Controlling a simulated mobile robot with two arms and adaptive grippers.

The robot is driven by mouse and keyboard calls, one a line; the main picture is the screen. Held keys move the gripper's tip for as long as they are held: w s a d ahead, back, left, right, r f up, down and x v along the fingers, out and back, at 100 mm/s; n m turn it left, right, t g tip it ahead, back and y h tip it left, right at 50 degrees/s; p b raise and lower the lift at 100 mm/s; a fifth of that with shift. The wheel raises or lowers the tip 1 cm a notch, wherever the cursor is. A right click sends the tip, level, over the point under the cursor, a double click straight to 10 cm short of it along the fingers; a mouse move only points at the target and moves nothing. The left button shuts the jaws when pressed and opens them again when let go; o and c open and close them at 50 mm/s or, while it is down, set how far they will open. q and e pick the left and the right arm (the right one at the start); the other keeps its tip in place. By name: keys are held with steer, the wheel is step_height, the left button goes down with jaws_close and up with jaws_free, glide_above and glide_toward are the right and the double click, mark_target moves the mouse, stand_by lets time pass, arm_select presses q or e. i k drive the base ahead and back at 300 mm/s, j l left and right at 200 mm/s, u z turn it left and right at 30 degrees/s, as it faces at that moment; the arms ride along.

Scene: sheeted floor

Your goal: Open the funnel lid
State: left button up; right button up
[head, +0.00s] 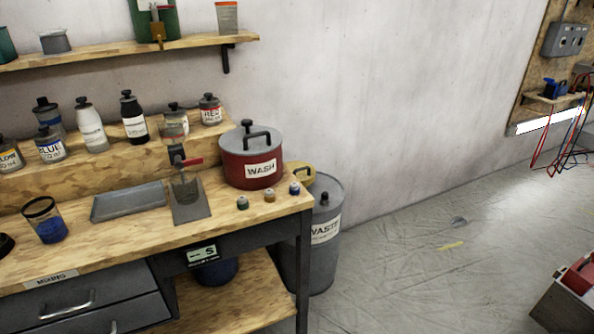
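A grey waste drum (322,262) with a "WASTE" label stands on the floor at the right end of the workbench. A yellow-tan piece (304,174) shows at the left of its top, partly hidden behind the red pot; it may be the funnel lid, but I cannot tell for sure or see whether it is open. The bench corner hides the drum's left side. Neither of my grippers is in view.
A red "WASH" pot (252,171) with a grey handled lid and several small bottles stand on the workbench (130,236). A grey tray (128,202) lies there. A red toolbox (577,280) sits at lower right. The sheeted floor (430,240) between is mostly clear.

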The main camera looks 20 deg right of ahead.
mark_target(303, 172)
steer(key=l+u, duration=0.15)
steer(key=u, duration=0.45)
steer(key=i+l+u, duration=0.1)
steer(key=l+u, duration=0.25)
steer(key=l, duration=0.45)
steer(key=l+u, duration=0.3)
steer(key=l, duration=0.5)
steer(key=k+l+u, duration=0.1)
steer(key=l+u, duration=0.25)
steer(key=l, duration=0.4)
